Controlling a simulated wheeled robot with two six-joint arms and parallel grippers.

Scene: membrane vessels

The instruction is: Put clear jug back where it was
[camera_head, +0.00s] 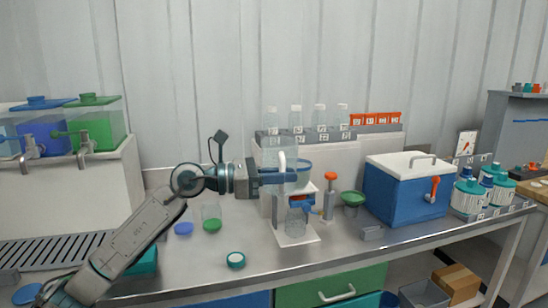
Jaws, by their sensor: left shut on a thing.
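My left arm reaches in from the left, and its gripper (277,178) is shut on the clear jug (291,150) by its white upright handle. The jug is see-through and hard to make out against the pale wall and panel. It is held above the bench, in front of the white panel and over the small stand. The jug's lower part is partly hidden by the gripper. My right gripper does not show.
Below the jug are a stand with a white base (297,237) and a glass flask (295,222). A blue cooler (408,195) stands right. The front-middle bench is mostly clear.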

